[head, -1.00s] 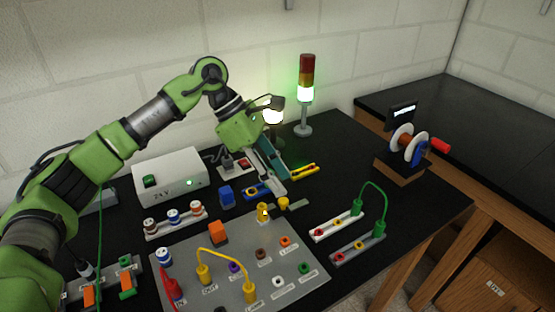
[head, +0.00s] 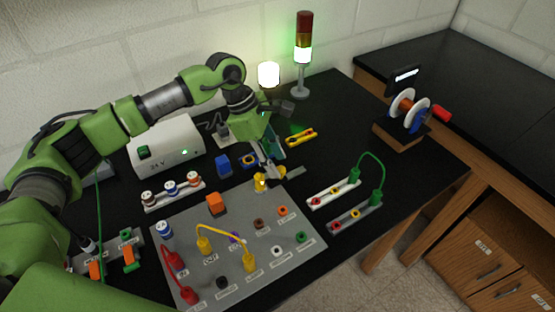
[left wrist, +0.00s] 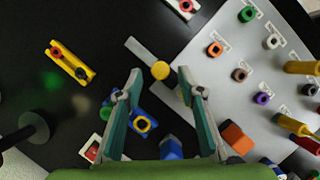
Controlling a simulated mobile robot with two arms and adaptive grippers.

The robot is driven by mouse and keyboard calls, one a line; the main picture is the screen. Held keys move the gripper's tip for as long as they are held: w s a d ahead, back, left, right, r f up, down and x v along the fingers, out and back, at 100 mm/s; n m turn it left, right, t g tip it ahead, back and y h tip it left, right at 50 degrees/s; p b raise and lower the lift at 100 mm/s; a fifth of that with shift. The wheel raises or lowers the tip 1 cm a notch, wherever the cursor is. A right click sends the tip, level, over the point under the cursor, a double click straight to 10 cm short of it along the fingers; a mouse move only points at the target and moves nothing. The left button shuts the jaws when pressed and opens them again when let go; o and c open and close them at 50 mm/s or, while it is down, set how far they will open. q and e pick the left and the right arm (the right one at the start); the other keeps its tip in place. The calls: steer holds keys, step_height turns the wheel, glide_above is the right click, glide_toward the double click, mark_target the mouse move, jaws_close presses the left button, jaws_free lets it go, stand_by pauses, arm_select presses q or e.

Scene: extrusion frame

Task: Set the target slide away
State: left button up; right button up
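A flat grey strip (head: 294,174) lies at the far edge of the grey panel (head: 185,268); I take it for the target slide, though no label shows. In the left wrist view the strip (left wrist: 138,48) carries a round yellow knob (left wrist: 160,70). My left gripper (head: 270,174) points down over this spot. In the left wrist view its two teal-sided fingers (left wrist: 159,74) are apart, with the knob showing between the tips; contact is not visible. My right gripper is out of view.
The panel holds several coloured sockets and a yellow cable (head: 226,229). A yellow block (head: 301,136) lies behind, two socket strips with a green cable (head: 376,158) at right. A white power box (head: 166,147) and signal tower (head: 303,50) stand behind. Bare black table lies right of the tower.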

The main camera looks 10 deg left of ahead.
arm_select(q)
steer(key=shift+d+f, duration=0.35)
steer(key=shift+f, duration=0.55)
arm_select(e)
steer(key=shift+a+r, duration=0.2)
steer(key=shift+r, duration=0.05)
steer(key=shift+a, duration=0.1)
